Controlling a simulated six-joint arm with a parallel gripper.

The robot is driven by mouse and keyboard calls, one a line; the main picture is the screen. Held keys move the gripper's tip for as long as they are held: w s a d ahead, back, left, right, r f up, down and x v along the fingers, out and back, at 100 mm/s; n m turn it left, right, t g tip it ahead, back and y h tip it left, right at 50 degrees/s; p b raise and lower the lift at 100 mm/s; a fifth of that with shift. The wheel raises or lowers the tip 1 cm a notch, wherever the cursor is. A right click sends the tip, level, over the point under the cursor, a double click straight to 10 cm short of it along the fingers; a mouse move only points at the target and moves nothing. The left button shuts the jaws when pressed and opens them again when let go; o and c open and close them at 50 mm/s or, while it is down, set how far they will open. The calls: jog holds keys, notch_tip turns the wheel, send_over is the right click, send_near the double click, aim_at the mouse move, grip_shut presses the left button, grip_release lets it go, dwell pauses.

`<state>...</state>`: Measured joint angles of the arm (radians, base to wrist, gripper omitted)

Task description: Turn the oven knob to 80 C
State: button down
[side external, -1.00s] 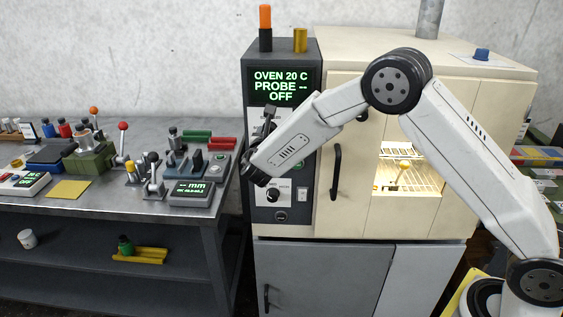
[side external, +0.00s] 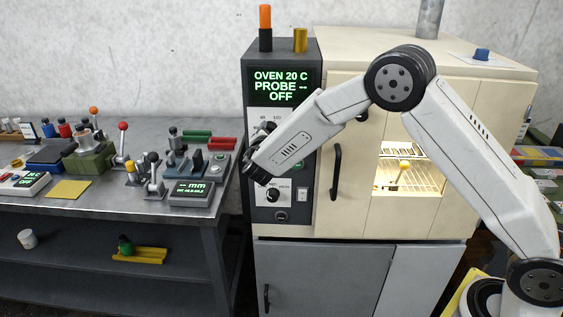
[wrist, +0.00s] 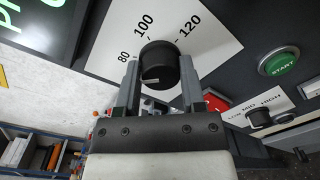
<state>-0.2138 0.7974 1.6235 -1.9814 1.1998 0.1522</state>
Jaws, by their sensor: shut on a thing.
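The oven knob (wrist: 159,64) is a round black knob on a white dial plate (wrist: 210,38) marked 80, 100 and 120 in the wrist view. A short pale mark shows on the knob's near side, away from the printed numbers. My gripper (wrist: 160,68) is shut on the knob, one finger on each side of it. In the side view my gripper (side external: 262,134) is at the upper part of the oven's control panel, and my wrist hides part of the dial. The oven display (side external: 281,86) reads OVEN 20 C, PROBE --, OFF.
A green START button (wrist: 279,62) is right of the dial, with a smaller LOW-MID-HIGH knob (wrist: 259,118) below it. A red part (wrist: 216,103) lies close to my right finger. The oven door handle (side external: 336,171) is right of the panel. A cluttered bench (side external: 110,205) stands left.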

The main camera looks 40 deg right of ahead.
jog(key=shift+m, duration=1.3)
jog(key=shift+c, duration=1)
grip_release()
jog(key=v, duration=0.7)
jog(key=shift+s+a, duration=0.3)
